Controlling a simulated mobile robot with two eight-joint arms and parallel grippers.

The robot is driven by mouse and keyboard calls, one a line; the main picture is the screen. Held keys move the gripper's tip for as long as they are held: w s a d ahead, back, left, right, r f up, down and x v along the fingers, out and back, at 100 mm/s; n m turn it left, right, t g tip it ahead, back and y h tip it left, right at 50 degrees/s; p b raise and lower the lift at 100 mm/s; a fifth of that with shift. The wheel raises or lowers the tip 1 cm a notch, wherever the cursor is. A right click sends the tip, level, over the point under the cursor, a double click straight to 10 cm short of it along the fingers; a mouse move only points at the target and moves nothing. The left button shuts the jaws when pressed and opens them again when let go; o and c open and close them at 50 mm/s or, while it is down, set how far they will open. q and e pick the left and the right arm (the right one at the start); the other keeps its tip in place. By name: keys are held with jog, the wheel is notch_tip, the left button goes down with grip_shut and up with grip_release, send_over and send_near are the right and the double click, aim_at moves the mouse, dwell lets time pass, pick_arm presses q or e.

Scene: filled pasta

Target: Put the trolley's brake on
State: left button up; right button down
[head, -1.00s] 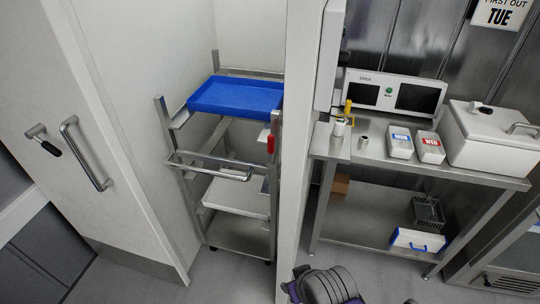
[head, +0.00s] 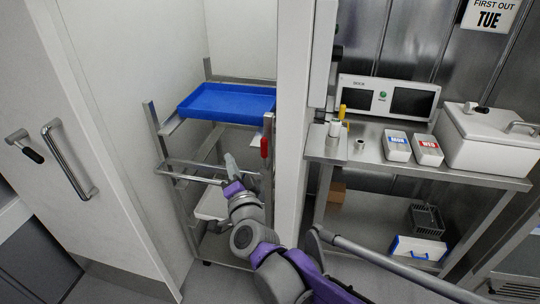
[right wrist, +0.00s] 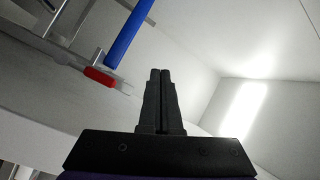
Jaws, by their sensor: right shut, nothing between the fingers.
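The trolley (head: 157,128) is a metal frame standing in a white-walled bay, with a blue tray (head: 228,101) on top. A red lever (head: 265,147) stands upright on its right front post. In the right wrist view the red lever (right wrist: 99,77) shows left of my fingers, near the blue tray (right wrist: 128,38). My right gripper (head: 230,160) is in front of the trolley, left of the red lever and apart from it. Its fingers (right wrist: 160,72) are together and hold nothing. My arm hides part of the lower trolley. My left gripper is not in view.
A white wall edge (head: 291,120) stands just right of the trolley. A door with a bar handle (head: 68,160) is at left. A steel bench (head: 450,172) at right carries labelled tubs, a screen unit and a white lidded box.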

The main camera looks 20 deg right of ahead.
jog(key=w+d+f+m+h+b, duration=0.1)
jog(key=w+d+m+h, duration=0.15)
jog(key=m+h, duration=0.35)
jog(key=m+g+h+b, duration=0.2)
jog(key=m+g+h, duration=0.3)
jog(key=m, duration=0.3)
send_near(266, 153)
notch_tip(266, 153, up, 3)
jog(key=s, duration=0.2)
jog(key=shift+w+d+f, duration=0.1)
jog(key=shift+w+d, duration=0.05)
jog(key=shift+d, duration=0.1)
jog(key=shift+p, duration=0.3)
jog(key=x, duration=1)
jog(key=shift+f+n, duration=0.1)
jog(key=shift+n, duration=0.2)
jog(key=shift+w+a+n, duration=0.1)
jog(key=shift+a+n, duration=0.1)
jog(key=shift+n, duration=0.1)
